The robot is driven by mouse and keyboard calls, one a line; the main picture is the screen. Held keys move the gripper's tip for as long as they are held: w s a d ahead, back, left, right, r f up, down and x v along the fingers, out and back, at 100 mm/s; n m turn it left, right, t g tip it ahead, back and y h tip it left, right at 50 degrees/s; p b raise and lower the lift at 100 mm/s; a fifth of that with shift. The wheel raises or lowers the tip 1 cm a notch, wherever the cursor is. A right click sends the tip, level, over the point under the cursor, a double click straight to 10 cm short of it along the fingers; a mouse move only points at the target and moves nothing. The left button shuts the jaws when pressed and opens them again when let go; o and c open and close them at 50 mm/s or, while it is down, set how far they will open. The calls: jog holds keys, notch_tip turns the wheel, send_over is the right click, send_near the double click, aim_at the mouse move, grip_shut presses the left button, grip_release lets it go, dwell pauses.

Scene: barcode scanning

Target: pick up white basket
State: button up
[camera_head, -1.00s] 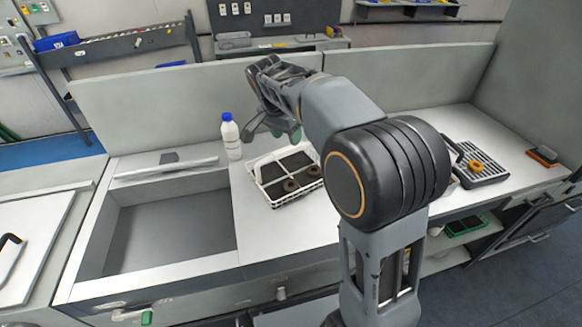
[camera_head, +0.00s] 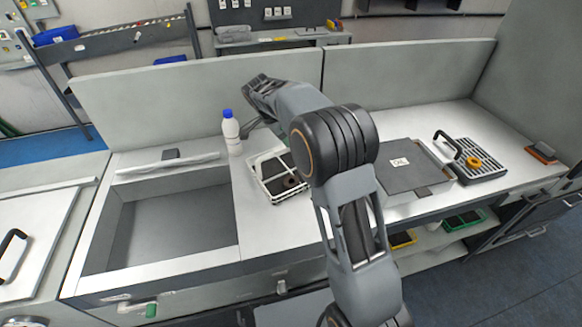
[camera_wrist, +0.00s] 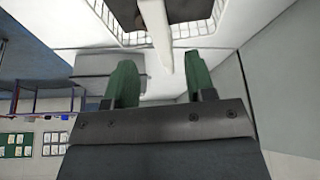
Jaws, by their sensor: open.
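The white basket (camera_head: 258,173) stands on the white counter to the right of the sink, with dark compartments and a brown ring inside. My arm covers its right part in the head view. In the wrist view, the basket's white wire rim (camera_wrist: 206,29) is at the top. A white bar that looks like its handle (camera_wrist: 158,35) runs down towards the space between my fingers. My gripper (camera_wrist: 161,82) is open, with its green fingers apart and nothing visibly clamped. In the head view, my gripper is largely hidden near the bottle, above and behind the basket.
A white bottle with a blue cap (camera_head: 231,133) stands just left of the basket, close to my gripper. The sink (camera_head: 170,225) is further left. A grey box (camera_head: 397,165) and a black rack with an orange ring (camera_head: 474,161) stand on the right. A panel rises behind the counter.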

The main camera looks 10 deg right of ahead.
jog(key=shift+p+x, duration=0.75)
jog(key=shift+x, duration=1.85)
grip_shut()
